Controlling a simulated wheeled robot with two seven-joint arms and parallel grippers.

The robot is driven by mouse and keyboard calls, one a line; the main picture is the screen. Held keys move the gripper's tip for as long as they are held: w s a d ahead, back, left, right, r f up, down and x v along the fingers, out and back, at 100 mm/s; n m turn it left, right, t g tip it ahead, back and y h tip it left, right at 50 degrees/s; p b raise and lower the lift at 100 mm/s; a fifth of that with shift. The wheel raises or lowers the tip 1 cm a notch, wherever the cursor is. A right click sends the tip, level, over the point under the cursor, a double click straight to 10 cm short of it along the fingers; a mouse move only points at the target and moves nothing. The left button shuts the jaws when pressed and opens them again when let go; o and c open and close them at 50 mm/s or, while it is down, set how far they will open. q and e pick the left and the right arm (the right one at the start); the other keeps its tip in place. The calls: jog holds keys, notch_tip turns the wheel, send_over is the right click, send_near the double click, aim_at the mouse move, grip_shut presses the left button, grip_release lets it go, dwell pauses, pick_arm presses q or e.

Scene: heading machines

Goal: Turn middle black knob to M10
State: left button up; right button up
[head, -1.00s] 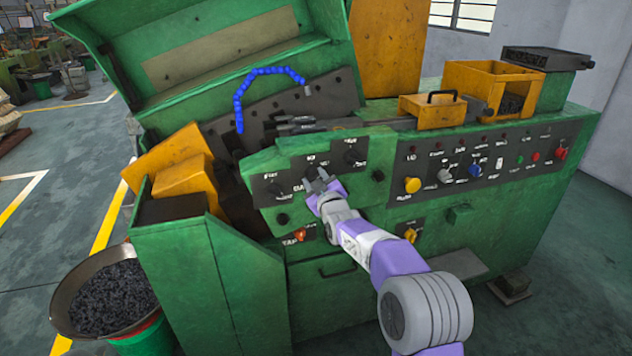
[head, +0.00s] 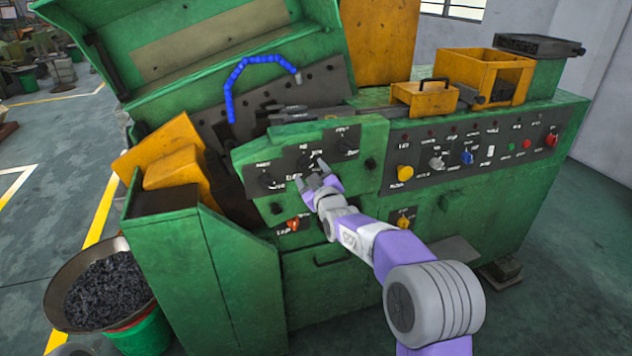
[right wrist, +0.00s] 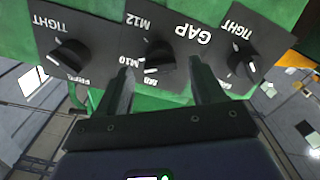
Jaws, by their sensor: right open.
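The middle black knob (right wrist: 158,57) sits on a dark plate with labels M12, M10, M8 and GAP. Its white mark points to the lower left in the right wrist view, between M10 and M8 and seemingly nearer M8. My right gripper (right wrist: 160,68) is open, with one finger on each side of the knob's lower part; I cannot tell whether they touch it. In the head view my right gripper (head: 312,172) is at the green panel and partly hides the middle knob. My left gripper is not in view.
Two other black knobs flank it: one marked TIGHT (right wrist: 70,57) on the left and another (right wrist: 240,60) on the right. An orange-red knob (head: 293,224) is below. A panel of coloured knobs (head: 470,155) is at right. A bowl of dark parts (head: 105,285) stands left.

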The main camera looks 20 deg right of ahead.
jog(key=s, duration=0.4)
jog(key=shift+s+d, duration=0.1)
jog(key=shift+s, duration=0.3)
